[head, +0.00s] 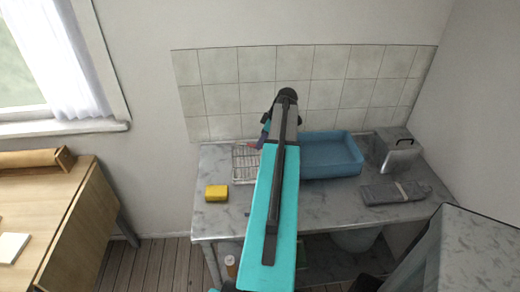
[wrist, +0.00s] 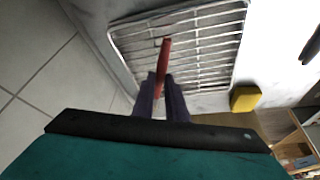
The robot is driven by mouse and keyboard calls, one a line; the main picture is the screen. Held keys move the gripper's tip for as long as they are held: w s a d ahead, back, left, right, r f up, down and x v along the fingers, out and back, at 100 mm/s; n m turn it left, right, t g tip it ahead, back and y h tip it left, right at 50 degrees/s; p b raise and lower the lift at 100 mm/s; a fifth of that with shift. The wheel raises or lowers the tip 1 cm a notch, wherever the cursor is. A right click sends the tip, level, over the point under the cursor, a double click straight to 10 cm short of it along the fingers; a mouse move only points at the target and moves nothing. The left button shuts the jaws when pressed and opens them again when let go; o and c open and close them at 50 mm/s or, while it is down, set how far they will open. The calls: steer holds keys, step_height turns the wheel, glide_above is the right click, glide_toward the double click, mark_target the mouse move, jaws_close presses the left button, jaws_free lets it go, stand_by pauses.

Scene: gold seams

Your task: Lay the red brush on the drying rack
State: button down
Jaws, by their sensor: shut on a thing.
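In the wrist view the red brush (wrist: 165,58) shows as a thin red handle between the two dark fingers of my gripper (wrist: 161,88). My gripper is shut on it. The brush lies in the picture over the wire drying rack (wrist: 205,45); whether it touches the wires I cannot tell. In the head view the drying rack (head: 244,165) stands at the back left of the counter, partly hidden by my arm. My gripper's fingertips are mostly hidden behind my arm there.
A yellow sponge (head: 216,193) lies in front of the rack. A blue basin (head: 332,157) stands right of my arm. The tiled wall (head: 220,100) is close behind the rack.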

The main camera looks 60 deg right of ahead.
steer(key=shift+f+p, duration=0.7)
steer(key=shift+f, duration=0.85)
steer(key=shift+f, duration=0.2)
steer(key=c, duration=1.8)
jaws_free()
steer(key=shift+o, duration=0.2)
steer(key=shift+r, duration=0.15)
steer(key=shift+r, duration=0.1)
steer(key=shift+b+v, duration=0.55)
steer(key=shift+v, duration=0.6)
steer(key=shift+b+v, duration=1.45)
steer(key=shift+v, duration=3.4)
